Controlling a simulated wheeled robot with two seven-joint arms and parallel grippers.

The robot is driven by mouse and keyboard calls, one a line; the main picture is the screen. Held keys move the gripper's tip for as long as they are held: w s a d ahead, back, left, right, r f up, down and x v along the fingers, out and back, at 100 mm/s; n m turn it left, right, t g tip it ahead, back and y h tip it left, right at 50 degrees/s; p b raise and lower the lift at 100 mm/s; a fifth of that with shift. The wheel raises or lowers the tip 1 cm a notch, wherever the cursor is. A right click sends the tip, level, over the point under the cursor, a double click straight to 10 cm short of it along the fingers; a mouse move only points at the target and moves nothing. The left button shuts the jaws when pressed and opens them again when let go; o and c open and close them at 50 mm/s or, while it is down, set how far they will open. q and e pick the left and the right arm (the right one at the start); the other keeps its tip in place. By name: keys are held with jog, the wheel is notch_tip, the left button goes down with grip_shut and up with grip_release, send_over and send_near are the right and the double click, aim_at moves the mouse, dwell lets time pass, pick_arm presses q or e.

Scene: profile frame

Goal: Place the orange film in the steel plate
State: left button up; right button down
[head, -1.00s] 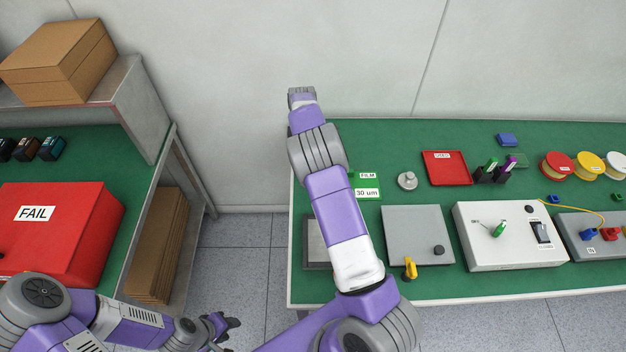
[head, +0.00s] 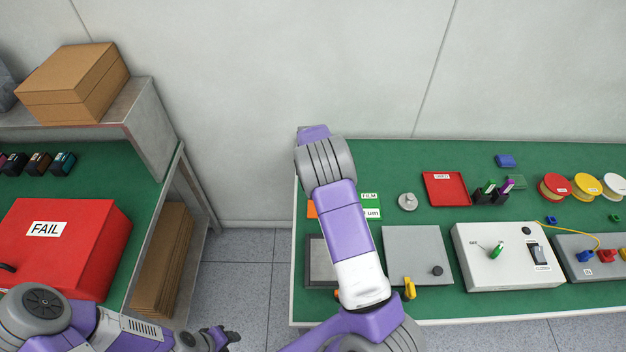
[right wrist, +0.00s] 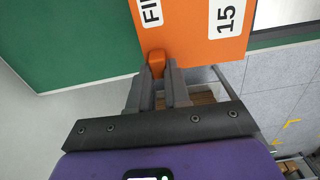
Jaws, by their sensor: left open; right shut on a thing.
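The orange film (right wrist: 195,25), a flat square with white labels and an orange tab, is gripped at its tab by my right gripper (right wrist: 160,70). In the head view only an orange corner (head: 312,211) shows beside my right arm, which hides that gripper. The film is over the table's left edge. A framed grey plate (head: 318,262), seemingly the steel plate, lies at the near left of the table, partly behind my arm. Its edge shows in the right wrist view (right wrist: 285,18), to the right of the film. My left gripper (head: 222,338) is open and empty, low over the floor.
A green film (head: 371,201), a metal weight (head: 408,202) and a red tray (head: 447,189) lie farther right. A second grey plate (head: 418,248) and a white switch box (head: 505,262) stand in front. A red FAIL box (head: 62,260) is on the left bench.

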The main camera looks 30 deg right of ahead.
pick_arm(q)
notch_tip(320, 180, up, 10)
jog(key=p, duration=0.8)
jog(key=shift+p, duration=0.3)
pick_arm(e)
jog(key=s+a+r, duration=0.1)
jog(key=s+a, duration=0.2)
jog(key=s, duration=0.4)
jog(key=s+a, duration=0.4)
jog(key=s, duration=0.4)
jog(key=shift+s+a+r+n, duration=0.15)
jog(key=shift+a+r+n, duration=0.15)
jog(key=shift+r, duration=0.1)
pick_arm(q)
jog(key=shift+f, duration=0.15)
notch_tip(320, 180, down, 6)
jog(key=b, duration=0.6)
pick_arm(e)
notch_tip(320, 180, down, 6)
jog(key=shift+f, duration=0.15)
pick_arm(q)
jog(key=shift+f+b, duration=0.45)
jog(key=shift+b, duration=0.05)
pick_arm(e)
jog(key=shift+f, duration=0.6)
jog(key=c, duration=1)
grip_release()
